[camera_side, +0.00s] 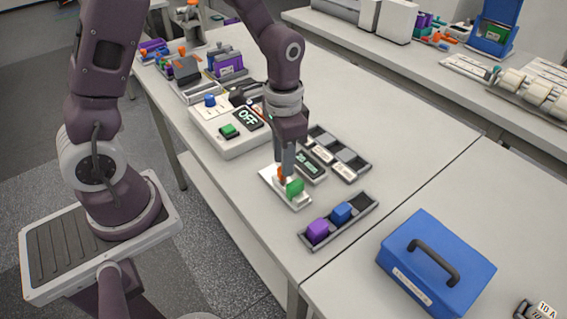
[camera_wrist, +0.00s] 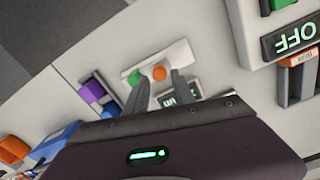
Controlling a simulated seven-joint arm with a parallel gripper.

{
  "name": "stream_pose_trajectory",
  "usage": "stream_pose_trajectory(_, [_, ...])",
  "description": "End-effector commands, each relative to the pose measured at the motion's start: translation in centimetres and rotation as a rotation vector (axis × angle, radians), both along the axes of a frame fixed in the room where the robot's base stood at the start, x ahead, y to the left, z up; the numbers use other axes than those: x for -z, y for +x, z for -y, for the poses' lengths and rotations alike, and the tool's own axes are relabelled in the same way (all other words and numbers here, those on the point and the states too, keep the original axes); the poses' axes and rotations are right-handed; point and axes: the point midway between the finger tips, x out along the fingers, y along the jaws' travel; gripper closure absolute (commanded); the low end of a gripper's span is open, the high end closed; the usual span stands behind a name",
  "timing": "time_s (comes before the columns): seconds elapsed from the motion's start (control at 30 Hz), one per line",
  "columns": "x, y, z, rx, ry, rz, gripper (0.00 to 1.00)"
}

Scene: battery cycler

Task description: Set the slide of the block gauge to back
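The block gauge looks to be the small white plate (camera_side: 273,182) near the table's front edge, with a green block (camera_side: 295,187) and an orange knob (camera_side: 281,177), which may be its slide. In the wrist view the plate (camera_wrist: 182,54), green block (camera_wrist: 134,78) and orange knob (camera_wrist: 159,73) show beyond my fingers. My gripper (camera_side: 284,168) points down over the plate at the orange knob. In the wrist view my gripper (camera_wrist: 160,80) has its fingers apart, with the knob in line with the gap. Whether they touch it cannot be told.
A tray (camera_side: 363,203) with purple and blue blocks lies to the right. A dark display unit (camera_side: 308,168) and a grey compartment tray (camera_side: 340,155) are close behind my gripper. The box reading OFF (camera_side: 228,145) stands left; a blue case (camera_side: 435,262) stands right.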

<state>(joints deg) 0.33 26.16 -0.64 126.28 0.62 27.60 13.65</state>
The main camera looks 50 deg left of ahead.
Motion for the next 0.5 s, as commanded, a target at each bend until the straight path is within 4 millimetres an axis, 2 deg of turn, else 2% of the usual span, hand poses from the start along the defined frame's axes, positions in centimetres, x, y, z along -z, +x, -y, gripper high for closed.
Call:
stream_pose_trajectory(0.13, [1.8,-0.1,0.0,-0.001,0.0,-0.003,0.7])
stream_pose_trajectory(0.4, [2.0,0.0,0.0,-0.001,0.0,0.001,0.7])
stream_pose_trajectory(0.5, [2.0,0.0,0.0,-0.001,0.0,0.001,0.89])
